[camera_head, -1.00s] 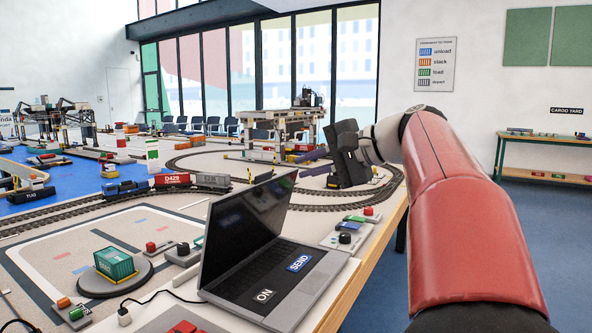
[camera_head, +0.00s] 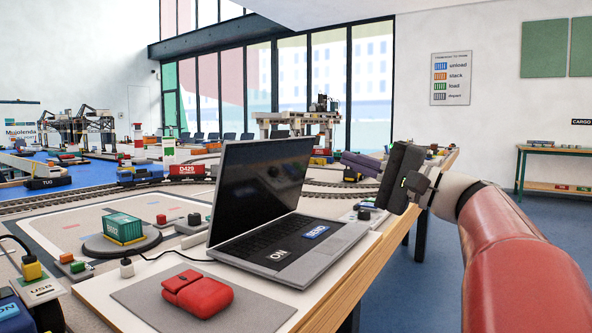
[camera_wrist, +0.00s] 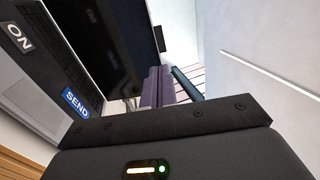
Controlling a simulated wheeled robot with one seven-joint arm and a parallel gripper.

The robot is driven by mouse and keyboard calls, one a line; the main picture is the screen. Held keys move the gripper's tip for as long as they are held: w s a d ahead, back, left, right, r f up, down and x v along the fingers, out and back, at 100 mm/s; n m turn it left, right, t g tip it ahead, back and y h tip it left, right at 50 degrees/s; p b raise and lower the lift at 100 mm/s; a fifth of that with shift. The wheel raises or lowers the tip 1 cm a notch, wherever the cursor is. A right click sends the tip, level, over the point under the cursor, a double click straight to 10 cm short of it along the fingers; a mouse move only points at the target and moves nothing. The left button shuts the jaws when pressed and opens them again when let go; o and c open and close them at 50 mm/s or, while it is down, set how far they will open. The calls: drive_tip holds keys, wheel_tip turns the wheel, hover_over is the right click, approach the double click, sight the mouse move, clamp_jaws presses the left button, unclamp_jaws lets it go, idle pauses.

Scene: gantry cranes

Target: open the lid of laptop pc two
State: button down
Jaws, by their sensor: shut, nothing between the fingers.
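The laptop (camera_head: 262,190) stands on the table corner with its lid up, tilted back from the keyboard base. Its screen is dark, and the base (camera_head: 290,250) carries ON and SEND labels. My gripper (camera_head: 352,163) is to the right of the laptop, beyond the lid's right edge, with its purple fingers shut and empty. In the wrist view the closed fingers (camera_wrist: 157,86) point past the right edge of the dark screen (camera_wrist: 105,40). The laptop base is at the left there. I see a gap between the gripper and the lid in the head view.
A red mouse (camera_head: 198,293) lies on a grey pad in front of the laptop. A green container (camera_head: 124,228) stands on a round turntable at the left. Train tracks and a gantry crane (camera_head: 300,122) are behind. The floor right of the table is clear.

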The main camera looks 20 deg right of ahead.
drive_tip(key=p, duration=0.1)
approach(282, 131)
drive_tip(key=x, duration=0.7)
drive_tip(key=shift+w+f, duration=0.1)
drive_tip(key=shift+f, duration=0.15)
drive_tip(key=shift+g+h, duration=0.4)
drive_tip(key=shift+g, duration=0.1)
drive_tip(key=p+x, duration=0.2)
drive_tip(key=r+p+x, duration=0.1)
drive_tip(key=p+x, duration=0.1)
drive_tip(key=x, duration=0.1)
drive_tip(key=shift+p, duration=0.3)
drive_tip(key=shift+w+a, duration=0.15)
drive_tip(key=shift+w, duration=0.1)
drive_tip(key=shift+s, duration=0.1)
